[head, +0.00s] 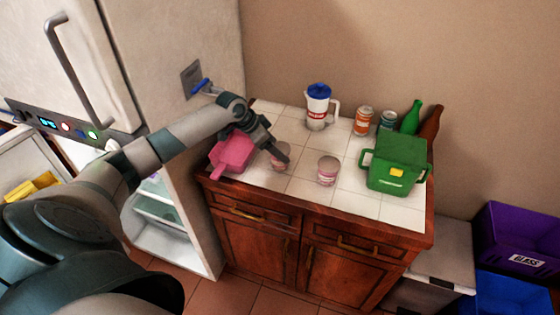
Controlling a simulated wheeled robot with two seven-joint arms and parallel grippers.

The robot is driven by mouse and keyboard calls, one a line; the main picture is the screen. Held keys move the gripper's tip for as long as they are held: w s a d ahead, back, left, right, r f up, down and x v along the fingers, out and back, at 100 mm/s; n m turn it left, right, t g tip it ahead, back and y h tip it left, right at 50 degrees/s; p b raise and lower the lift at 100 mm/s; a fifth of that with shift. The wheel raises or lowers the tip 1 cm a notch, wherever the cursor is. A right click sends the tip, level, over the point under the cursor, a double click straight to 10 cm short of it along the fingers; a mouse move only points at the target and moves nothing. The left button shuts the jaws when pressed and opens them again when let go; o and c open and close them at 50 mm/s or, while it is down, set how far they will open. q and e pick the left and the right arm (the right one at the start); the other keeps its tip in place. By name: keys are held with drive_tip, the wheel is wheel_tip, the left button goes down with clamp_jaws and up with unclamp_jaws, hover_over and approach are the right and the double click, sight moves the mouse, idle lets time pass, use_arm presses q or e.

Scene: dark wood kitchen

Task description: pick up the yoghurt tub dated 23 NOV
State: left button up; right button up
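Two small pinkish yoghurt tubs stand on the white tiled counter (305,193). The left tub (281,164) is partly hidden by my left gripper (280,155). The right tub (328,171) stands clear of the gripper, to its right. The dates on both tubs are too small to read. My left gripper reaches in from the left, its fingers at the left tub. I cannot tell whether they touch it or how far apart they are. My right gripper is not in view.
A pink container (232,153) lies beside my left gripper. A green lidded bin (397,163) stands at the right. A white jug with a blue lid (318,106), cans (363,121) and bottles (411,118) stand at the back. The fridge (165,75) is at the left.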

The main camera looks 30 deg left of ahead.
use_arm(q)
drive_tip(key=shift+b+x, duration=0.85)
drive_tip(key=shift+x, duration=0.6)
drive_tip(key=c, duration=1.1)
drive_tip(key=shift+r, duration=0.1)
drive_tip(key=shift+r, duration=0.1)
drive_tip(key=shift+w+r+b, duration=0.1)
drive_tip(key=shift+r+b, duration=0.45)
drive_tip(key=shift+r, duration=0.05)
wheel_tip(320, 180, up, 3)
drive_tip(key=shift+f+b, duration=0.25)
drive_tip(key=shift+b, duration=0.5)
drive_tip(key=d+r+b, duration=0.1)
drive_tip(key=d+r, duration=0.2)
drive_tip(key=d, duration=0.2)
drive_tip(key=s+d+r+b, duration=0.1)
drive_tip(key=d+r+b, duration=0.1)
drive_tip(key=d+r, duration=0.2)
drive_tip(key=d, duration=0.2)
drive_tip(key=shift+s+d, duration=0.2)
drive_tip(key=shift+d, duration=0.1)
